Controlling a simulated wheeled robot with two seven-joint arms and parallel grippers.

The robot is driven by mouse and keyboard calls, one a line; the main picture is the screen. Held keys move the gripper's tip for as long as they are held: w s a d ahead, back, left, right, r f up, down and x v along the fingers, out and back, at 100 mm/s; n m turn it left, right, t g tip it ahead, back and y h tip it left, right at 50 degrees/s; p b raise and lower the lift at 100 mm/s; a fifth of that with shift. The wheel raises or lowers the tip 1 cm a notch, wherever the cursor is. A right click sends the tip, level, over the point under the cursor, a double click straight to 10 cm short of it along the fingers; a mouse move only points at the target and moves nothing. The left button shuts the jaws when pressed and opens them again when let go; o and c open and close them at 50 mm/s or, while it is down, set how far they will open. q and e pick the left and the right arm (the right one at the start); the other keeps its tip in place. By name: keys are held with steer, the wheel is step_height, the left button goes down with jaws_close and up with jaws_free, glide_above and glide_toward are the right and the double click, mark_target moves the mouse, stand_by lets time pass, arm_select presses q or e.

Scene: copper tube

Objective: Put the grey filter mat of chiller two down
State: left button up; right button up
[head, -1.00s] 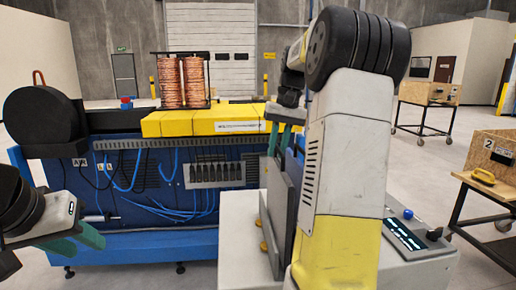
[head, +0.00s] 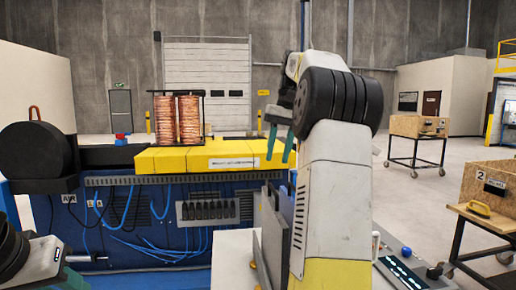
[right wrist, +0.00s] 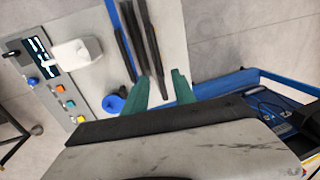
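A flat grey panel (head: 270,232), which looks like the grey filter mat, stands upright at the light-coloured cabinet (head: 232,262) in the head view. In the right wrist view, dark upright strips (right wrist: 151,40) and a blue edge stand side by side on the light top; I cannot tell which is the grey mat. My right gripper (head: 279,142) is above the panels, fingers pointing down and apart. The right wrist view shows the same gap between its fingers (right wrist: 162,92), with nothing held. My left gripper (head: 75,280) is cut off at the lower left.
The blue machine (head: 150,215) with cables, yellow cover (head: 195,158) and copper coils (head: 178,120) stands behind. The control panel (head: 402,272) is to the right of my right arm. A wooden crate (head: 485,182) on a trolley stands farther right. Open floor lies between.

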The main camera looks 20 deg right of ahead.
steer(key=s+a+f+n+t, duration=0.1)
steer(key=s+a+n+t, duration=0.15)
steer(key=s+a, duration=0.65)
steer(key=s+a+f+t, duration=0.3)
steer(key=s+a+f, duration=0.7)
steer(key=f, duration=0.4)
steer(key=shift+s+a+n, duration=0.25)
steer(key=shift+s+n, duration=0.2)
steer(key=shift+s, duration=0.15)
